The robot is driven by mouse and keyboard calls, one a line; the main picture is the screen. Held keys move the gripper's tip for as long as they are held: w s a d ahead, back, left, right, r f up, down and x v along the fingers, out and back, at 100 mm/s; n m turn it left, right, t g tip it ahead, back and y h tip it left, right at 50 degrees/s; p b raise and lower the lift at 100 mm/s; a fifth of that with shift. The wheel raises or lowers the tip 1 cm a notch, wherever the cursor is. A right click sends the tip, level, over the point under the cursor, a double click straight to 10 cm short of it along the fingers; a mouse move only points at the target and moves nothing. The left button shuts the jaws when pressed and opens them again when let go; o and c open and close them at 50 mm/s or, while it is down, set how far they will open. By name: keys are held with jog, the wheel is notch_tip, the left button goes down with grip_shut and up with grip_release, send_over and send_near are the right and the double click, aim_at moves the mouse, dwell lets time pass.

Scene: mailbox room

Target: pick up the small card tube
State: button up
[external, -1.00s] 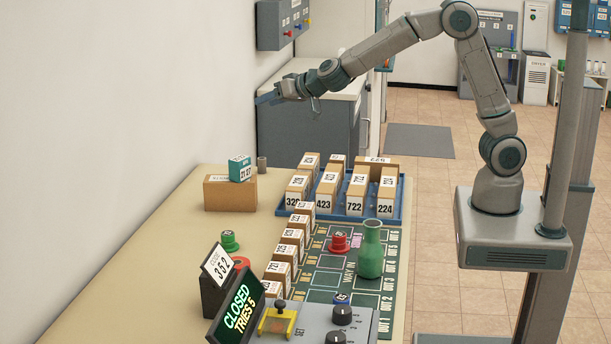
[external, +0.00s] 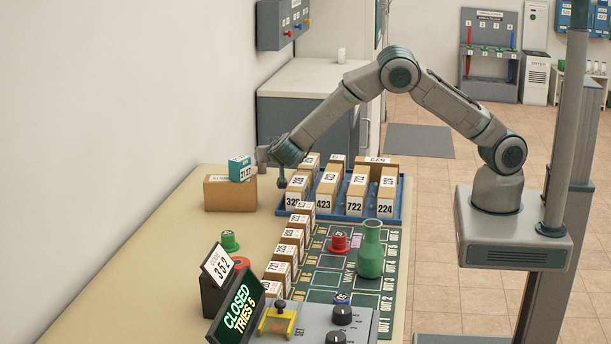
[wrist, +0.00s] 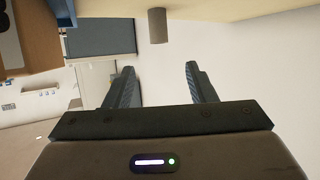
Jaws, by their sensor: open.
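The small card tube (wrist: 157,26) is a short grey-brown cylinder standing on the table. The wrist view is turned over, with the table at the top and the tube upright on it. My gripper (wrist: 159,68) is open and empty. Its two fingers point toward the tube, which lines up with the gap between them but sits beyond the tips, nearer the tabletop.
A brown box (external: 230,195) with a teal box (external: 240,169) on it stands left of my gripper. A blue tray (external: 398,212) of numbered boxes stands to the right. The table's left front (external: 165,255) is clear.

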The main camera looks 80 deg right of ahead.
aim_at(262, 165)
jog(key=shift+d+f, duration=0.1)
jog(key=shift+f, duration=0.45)
jog(key=shift+x, duration=1)
jog(key=p+x, duration=0.1)
jog(key=x, duration=0.4)
jog(key=shift+w+d, duration=0.1)
jog(key=shift+d, duration=0.05)
jog(key=c, duration=1.1)
